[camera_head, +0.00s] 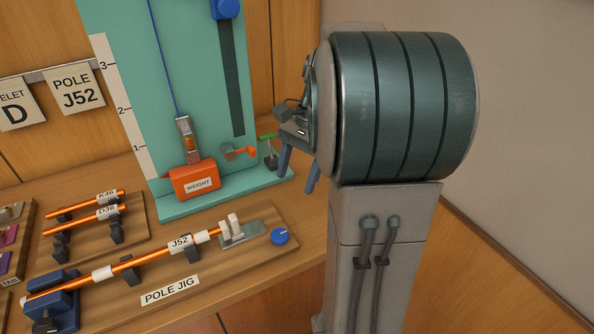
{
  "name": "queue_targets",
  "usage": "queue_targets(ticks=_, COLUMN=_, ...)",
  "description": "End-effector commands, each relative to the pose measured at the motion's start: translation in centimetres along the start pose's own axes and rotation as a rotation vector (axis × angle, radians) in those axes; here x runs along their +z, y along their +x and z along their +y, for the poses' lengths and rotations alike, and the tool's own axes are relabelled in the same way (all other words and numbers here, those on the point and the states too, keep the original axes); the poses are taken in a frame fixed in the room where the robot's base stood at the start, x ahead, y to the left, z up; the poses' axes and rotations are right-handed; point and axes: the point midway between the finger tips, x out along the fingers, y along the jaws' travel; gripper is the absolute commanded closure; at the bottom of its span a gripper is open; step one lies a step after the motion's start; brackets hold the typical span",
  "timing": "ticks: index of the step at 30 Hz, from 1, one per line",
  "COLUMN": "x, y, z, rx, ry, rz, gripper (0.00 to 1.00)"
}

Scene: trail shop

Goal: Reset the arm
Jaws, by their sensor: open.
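My gripper (298,174) is in the middle of the head view, at the end of my arm, with its two grey-blue fingers pointing down. The fingers are apart and I see nothing between them. A large teal and grey link of my arm fills the right of the view and hides part of the wall.
The orange weight (195,187) hangs on a blue cord by the teal board (195,75). The pole jig (205,275) holds orange pole J52 (150,257) at the front. Poles K46 (85,205) and D36 (75,222) rest on a rack at left. Bench space right of the jig is narrow.

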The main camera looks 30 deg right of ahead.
Motion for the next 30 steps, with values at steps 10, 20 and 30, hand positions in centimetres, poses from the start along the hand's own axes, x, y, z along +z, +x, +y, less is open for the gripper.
queue_targets(ticks=10, x=0.0, y=-0.2, z=0.0, rx=0.000, ry=0.000, rz=0.000, gripper=0.42)
queue_targets(ticks=20, x=0.7, y=0.0, z=0.1, rx=-0.003, ry=-0.038, rz=0.016, gripper=0.42)
queue_targets(ticks=30, x=7.5, y=4.3, z=3.0, rx=0.009, ry=-0.655, rz=0.294, gripper=0.42)
